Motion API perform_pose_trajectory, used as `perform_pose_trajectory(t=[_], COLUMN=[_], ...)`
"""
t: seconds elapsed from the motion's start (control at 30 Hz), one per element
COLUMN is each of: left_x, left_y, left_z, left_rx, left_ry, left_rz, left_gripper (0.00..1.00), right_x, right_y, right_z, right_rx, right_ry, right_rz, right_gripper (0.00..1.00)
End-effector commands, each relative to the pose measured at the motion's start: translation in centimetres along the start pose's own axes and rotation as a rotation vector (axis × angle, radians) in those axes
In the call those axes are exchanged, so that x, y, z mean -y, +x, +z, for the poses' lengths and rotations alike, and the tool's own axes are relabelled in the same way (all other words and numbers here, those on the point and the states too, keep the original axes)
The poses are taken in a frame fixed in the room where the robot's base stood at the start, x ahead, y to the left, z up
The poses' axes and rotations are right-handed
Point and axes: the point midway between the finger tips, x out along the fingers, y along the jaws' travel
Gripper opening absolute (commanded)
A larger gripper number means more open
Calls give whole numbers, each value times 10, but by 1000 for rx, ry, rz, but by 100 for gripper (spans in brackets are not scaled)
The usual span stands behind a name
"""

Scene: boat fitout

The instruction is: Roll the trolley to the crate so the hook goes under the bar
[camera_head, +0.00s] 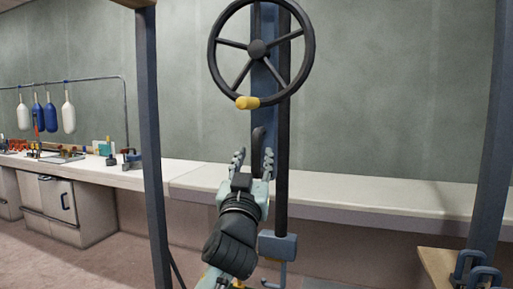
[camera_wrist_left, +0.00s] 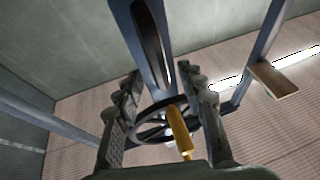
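A blue upright column (camera_head: 265,75) carries a dark handwheel (camera_head: 258,48) with a yellow knob (camera_head: 247,102). I take the column to be part of the trolley. A dark curved handle (camera_head: 258,138) is on the column below the wheel. A blue block (camera_head: 277,244) with a hook (camera_head: 274,283) is low down, partly cut by the lower edge. My left gripper (camera_head: 253,160) is open and empty just in front of the column, pointing up at the handle. In the left wrist view its spread fingers (camera_wrist_left: 165,105) frame the wheel (camera_wrist_left: 160,120) and yellow knob (camera_wrist_left: 179,130). Crate and bar are not identifiable.
Blue posts stand left (camera_head: 152,150) and right (camera_head: 492,140). A long white bench (camera_head: 370,195) runs along the wall behind. White and blue fenders (camera_head: 51,115) hang from a rack at left. A wooden board (camera_head: 437,268) with blue clamps (camera_head: 478,268) is at lower right.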

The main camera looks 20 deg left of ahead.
Motion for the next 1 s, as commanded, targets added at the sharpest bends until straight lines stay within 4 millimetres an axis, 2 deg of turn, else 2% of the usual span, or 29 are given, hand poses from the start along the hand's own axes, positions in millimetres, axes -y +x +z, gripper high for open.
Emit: perform_pose_trajectory(t=[0.03, 0.2, 0.57, 0.87, 1.0], left_x=[0, 0, 0, 0, 0], left_y=[10, 28, 34, 34, 33], left_z=[-2, 0, 0, 0, 0], left_rx=[-1, 1, 1, 1, 1], left_ry=[3, 2, 0, 0, 0], left_rz=[-1, -1, 0, 0, 0], left_gripper=[39, 39, 39, 2, 0], right_x=[0, 2, 2, 2, 2], right_y=[2, 10, 14, 14, 14], right_z=[0, 1, 1, 1, 1], right_rx=[2, 4, 4, 4, 5], right_ry=[0, 0, 0, 0, 0], right_rz=[-2, -6, -7, -8, -8], right_gripper=[40, 40, 40, 40, 40])
